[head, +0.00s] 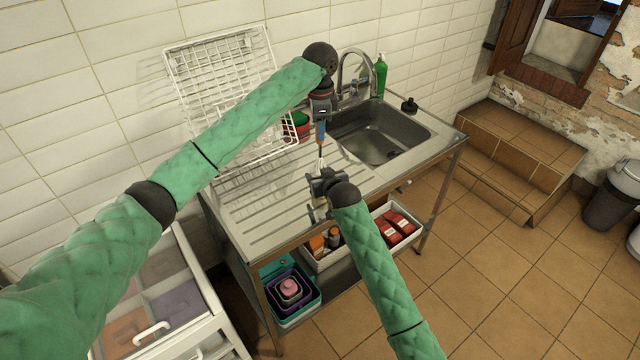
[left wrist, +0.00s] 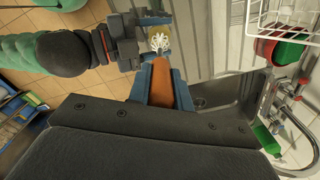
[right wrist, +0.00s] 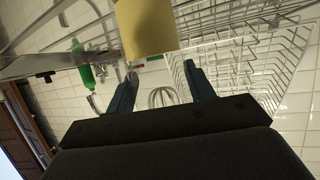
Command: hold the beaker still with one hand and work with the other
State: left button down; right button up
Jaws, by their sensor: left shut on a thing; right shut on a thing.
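My left gripper (head: 320,118) is shut on the orange-brown handle of a whisk (head: 320,162). The whisk hangs with its wire end down, above my right gripper (head: 321,190). My right gripper is shut on a pale yellow beaker (right wrist: 147,28), which is mostly hidden by that gripper in the head view. In the left wrist view the whisk wires (left wrist: 160,42) overlap the beaker's opening. In the right wrist view, which is upside down, the wire tip (right wrist: 162,97) shows apart from the beaker, above its rim.
A metal sink unit (head: 262,212) has a draining board on the left and a basin (head: 375,140) on the right. A white wire rack (head: 215,75) leans at the wall. A green bottle (head: 380,76) stands behind the basin.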

pick_arm(q)
jog(key=shift+r, duration=2.3)
pick_arm(e)
jog(key=o, duration=1.1)
jog(key=shift+o, duration=0.2)
jog(key=shift+s, duration=0.1)
jog(key=v, duration=1.1)
jog(key=shift+s+d, duration=0.2)
jog(key=shift+s, duration=0.15)
pick_arm(q)
jog(key=shift+f, duration=0.1)
